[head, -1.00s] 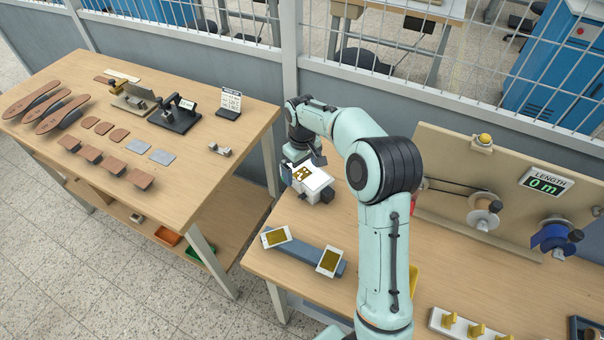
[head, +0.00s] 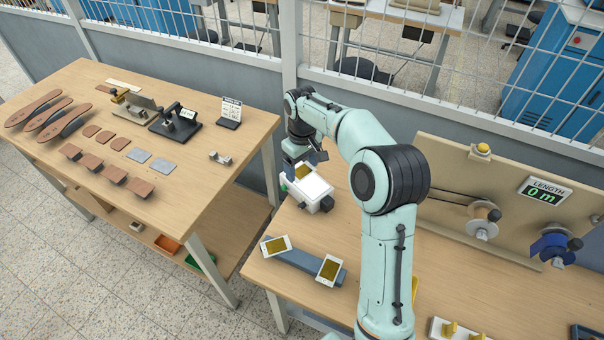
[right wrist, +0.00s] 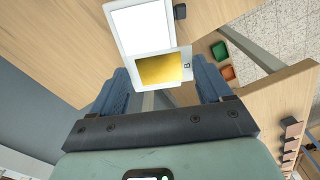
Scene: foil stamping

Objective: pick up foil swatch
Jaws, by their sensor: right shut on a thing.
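My right gripper (right wrist: 160,90) is shut on a foil swatch, a gold rectangle on a white card (right wrist: 163,69) with a small letter mark beside the gold. In the head view this foil swatch (head: 303,172) shows at the far edge of a small device with a bright white top (head: 314,187). The white top (right wrist: 143,27) lies just beyond the swatch in the right wrist view; I cannot tell whether they touch. Two other gold swatches, a left one (head: 276,245) and a right one (head: 329,269), lie on a blue-grey bar (head: 302,258). My left gripper is out of view.
A left table (head: 203,188) holds leather pieces, a black stand (head: 175,123) and a small sign (head: 231,110). A board with spools and a length display (head: 543,192) stands along the right table's back. The right table's (head: 262,275) front left corner is clear.

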